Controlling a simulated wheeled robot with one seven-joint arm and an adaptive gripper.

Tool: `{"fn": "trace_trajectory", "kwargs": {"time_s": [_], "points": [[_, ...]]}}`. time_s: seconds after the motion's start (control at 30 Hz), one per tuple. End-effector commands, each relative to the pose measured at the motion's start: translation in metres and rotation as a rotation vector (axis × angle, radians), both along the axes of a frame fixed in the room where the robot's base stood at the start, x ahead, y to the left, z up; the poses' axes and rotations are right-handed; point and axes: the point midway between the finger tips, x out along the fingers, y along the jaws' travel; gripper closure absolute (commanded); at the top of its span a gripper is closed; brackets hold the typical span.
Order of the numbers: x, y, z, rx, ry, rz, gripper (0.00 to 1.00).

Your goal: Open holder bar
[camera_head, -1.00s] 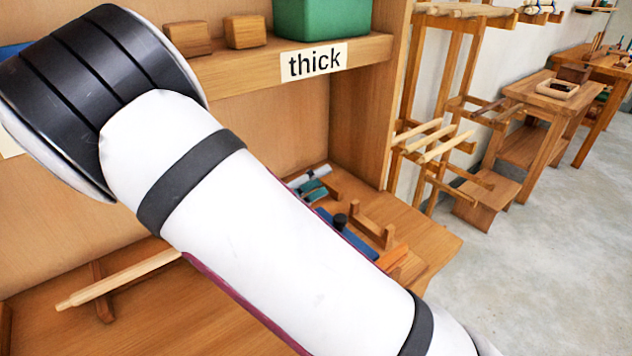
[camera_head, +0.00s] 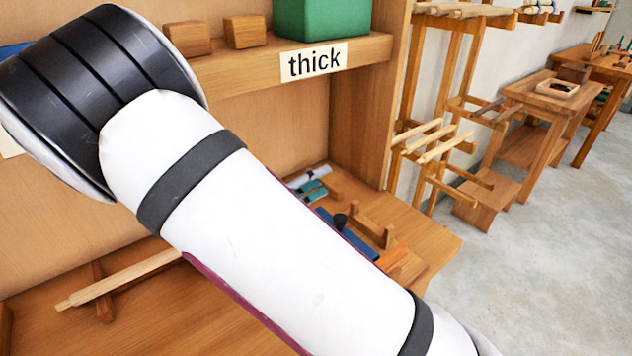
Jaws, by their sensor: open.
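A blue bar (camera_head: 361,242) with a black knob (camera_head: 341,220) lies on the wooden bench behind my arm. A wooden holder piece with upright ends (camera_head: 371,223) stands just to its right. I cannot tell for sure which of these is the holder bar, or whether it is open or shut, because my white arm covers part of this area. My gripper is not in view; only arm links cross the picture from upper left to lower right.
A pale wooden rod (camera_head: 120,281) rests on a support at lower left. A shelf labelled "thick" (camera_head: 314,62) holds wooden blocks (camera_head: 245,31) and a green box (camera_head: 322,18). Wooden racks (camera_head: 440,150) stand at right. The floor (camera_head: 560,270) at right is clear.

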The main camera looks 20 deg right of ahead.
Motion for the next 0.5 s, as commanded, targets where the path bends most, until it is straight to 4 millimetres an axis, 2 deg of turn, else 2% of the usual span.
{"fn": "trace_trajectory", "kwargs": {"time_s": [0.13,0.23,0.5], "points": [[-0.001,0.004,0.000,0.001,0.000,0.001,0.56],[-0.004,0.014,0.000,0.000,-0.001,0.003,0.56],[-0.020,0.065,0.000,0.002,-0.002,0.006,0.56]]}}
